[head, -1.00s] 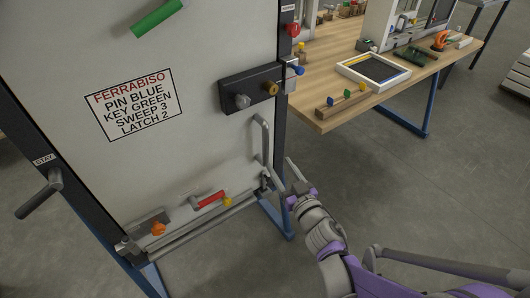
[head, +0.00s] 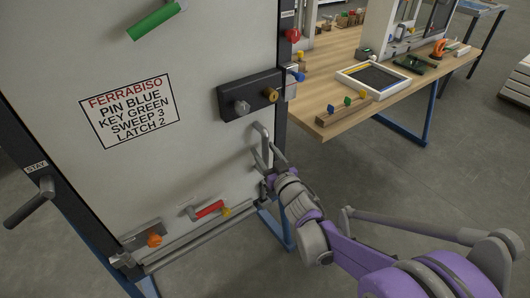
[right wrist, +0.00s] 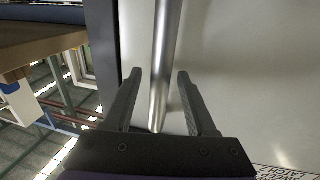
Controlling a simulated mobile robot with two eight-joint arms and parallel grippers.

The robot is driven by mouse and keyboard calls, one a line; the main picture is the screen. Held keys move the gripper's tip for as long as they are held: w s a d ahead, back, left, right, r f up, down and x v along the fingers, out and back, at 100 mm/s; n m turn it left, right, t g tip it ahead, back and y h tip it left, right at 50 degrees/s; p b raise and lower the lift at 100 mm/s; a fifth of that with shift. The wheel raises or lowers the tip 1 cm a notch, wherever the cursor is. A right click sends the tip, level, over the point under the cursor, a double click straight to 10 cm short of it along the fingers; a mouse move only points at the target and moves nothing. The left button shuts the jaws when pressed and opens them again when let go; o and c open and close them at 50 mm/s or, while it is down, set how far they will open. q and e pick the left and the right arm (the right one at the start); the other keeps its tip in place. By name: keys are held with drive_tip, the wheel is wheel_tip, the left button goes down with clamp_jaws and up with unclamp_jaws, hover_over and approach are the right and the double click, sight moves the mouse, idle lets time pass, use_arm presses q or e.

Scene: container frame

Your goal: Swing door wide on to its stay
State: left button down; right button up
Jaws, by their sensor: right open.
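The door (head: 150,60) is a large pale panel in a dark frame and looks closed in it, with a printed sign (head: 129,110). A grey upright bar handle (head: 262,140) is near its right edge. My right gripper (head: 271,166) is at the lower part of the handle. In the right wrist view the handle (right wrist: 163,65) stands between the two open fingers (right wrist: 158,100), with gaps on both sides. A grey stay peg (head: 28,206) sticks out of the left post, under a STAY label (head: 36,167). My left gripper is not in view.
A black lock box (head: 250,95) with knobs and a blue-ended pin (head: 296,76) is above the handle. A green bar (head: 153,22), a red lever (head: 209,209) and an orange knob (head: 154,240) are on the door. A wooden bench (head: 335,55) stands behind right.

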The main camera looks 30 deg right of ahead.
clamp_jaws()
idle(1.4)
